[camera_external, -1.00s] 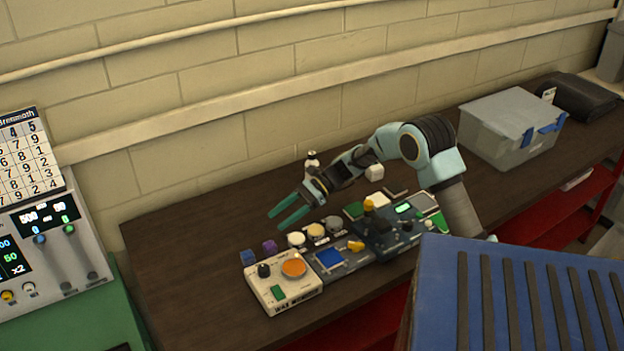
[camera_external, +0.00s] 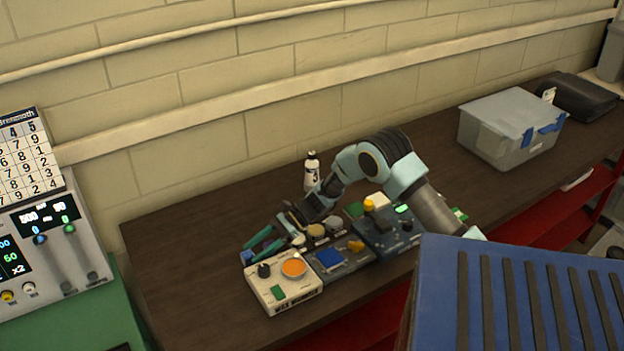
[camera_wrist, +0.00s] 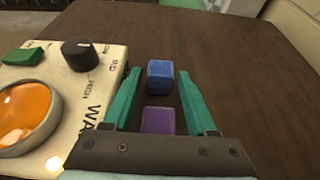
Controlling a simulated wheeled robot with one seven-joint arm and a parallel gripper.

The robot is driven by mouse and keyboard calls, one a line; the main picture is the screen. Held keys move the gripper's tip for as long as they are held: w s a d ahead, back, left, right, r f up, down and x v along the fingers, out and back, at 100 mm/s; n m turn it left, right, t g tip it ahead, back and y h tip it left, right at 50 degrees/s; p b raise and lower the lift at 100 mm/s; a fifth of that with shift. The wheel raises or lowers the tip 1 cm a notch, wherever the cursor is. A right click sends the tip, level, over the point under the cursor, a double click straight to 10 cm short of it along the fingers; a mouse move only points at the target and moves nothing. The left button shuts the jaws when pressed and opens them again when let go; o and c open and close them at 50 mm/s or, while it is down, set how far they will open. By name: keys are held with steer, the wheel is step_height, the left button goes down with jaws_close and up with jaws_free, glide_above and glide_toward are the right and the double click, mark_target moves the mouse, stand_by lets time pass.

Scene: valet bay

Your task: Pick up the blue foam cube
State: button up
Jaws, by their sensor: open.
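The blue foam cube (camera_wrist: 160,75) lies on the dark bench top in the wrist view, beside the cream control box. It sits between the lines of my open green fingers, close to the fingertips. In the external view the blue cube (camera_external: 246,257) shows only in part at the left end of the row of devices, behind a green finger. My gripper (camera_external: 262,250) is open and low over the bench there; it also shows in the wrist view (camera_wrist: 160,78). A purple cube (camera_wrist: 158,121) lies between the fingers, nearer the palm.
The cream control box (camera_external: 283,291) with an orange dial stands right beside the cubes. Other panels and round lids continue to its right. A white bottle (camera_external: 311,172) stands behind my arm, and a grey bin (camera_external: 510,130) is farther right. The bench left of the cubes is bare.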

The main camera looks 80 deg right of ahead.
steer(key=shift+x, duration=0.8)
steer(key=shift+c, duration=0.2)
jaws_close()
